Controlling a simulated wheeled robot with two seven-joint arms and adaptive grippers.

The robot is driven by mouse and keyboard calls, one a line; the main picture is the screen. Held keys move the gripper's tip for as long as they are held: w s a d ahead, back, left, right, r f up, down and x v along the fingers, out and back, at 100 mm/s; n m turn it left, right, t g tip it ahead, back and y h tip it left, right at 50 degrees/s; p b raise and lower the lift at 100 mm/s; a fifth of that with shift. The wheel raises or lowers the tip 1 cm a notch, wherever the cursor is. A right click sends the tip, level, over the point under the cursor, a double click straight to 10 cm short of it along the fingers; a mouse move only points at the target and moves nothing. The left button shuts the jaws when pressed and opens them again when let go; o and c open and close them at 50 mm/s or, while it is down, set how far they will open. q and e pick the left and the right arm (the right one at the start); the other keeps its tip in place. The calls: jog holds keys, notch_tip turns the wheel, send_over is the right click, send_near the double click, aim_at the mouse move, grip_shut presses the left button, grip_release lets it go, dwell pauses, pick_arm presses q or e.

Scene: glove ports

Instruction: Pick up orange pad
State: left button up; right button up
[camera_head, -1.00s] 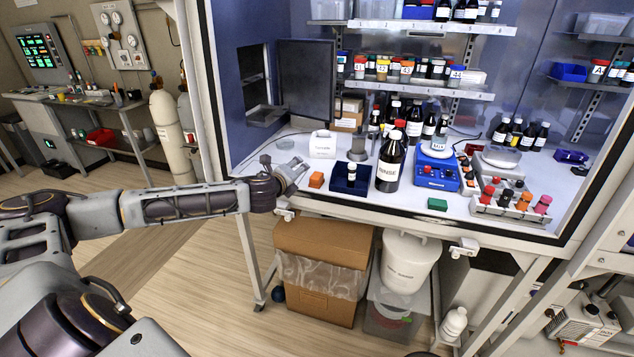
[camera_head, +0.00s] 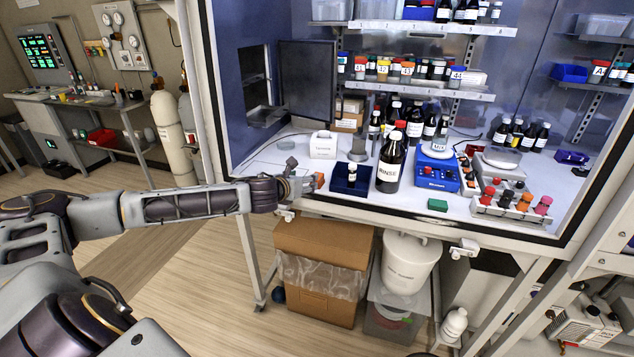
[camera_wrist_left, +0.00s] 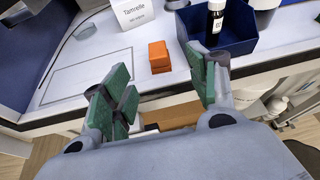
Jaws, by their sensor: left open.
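The orange pad (camera_wrist_left: 159,56) is a small orange block on the white bench top near its front edge, left of the blue tray. In the wrist view it lies ahead of and between the spread fingers of my left gripper (camera_wrist_left: 165,92), not touching them. In the head view the orange pad (camera_head: 319,180) shows just past the fingertips of my left gripper (camera_head: 306,184), partly hidden by them. My left gripper is open and empty. My right gripper is not in view.
The blue tray (camera_head: 336,183) with a small vial stands close right of the pad. The RINSE bottle (camera_head: 388,170) and a green block (camera_head: 437,205) are further right. The bench's front edge runs beneath my gripper.

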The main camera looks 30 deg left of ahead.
pick_arm(q)
jog(key=shift+m, duration=0.4)
jog(key=shift+w, duration=0.1)
jog(key=shift+x, duration=4.25)
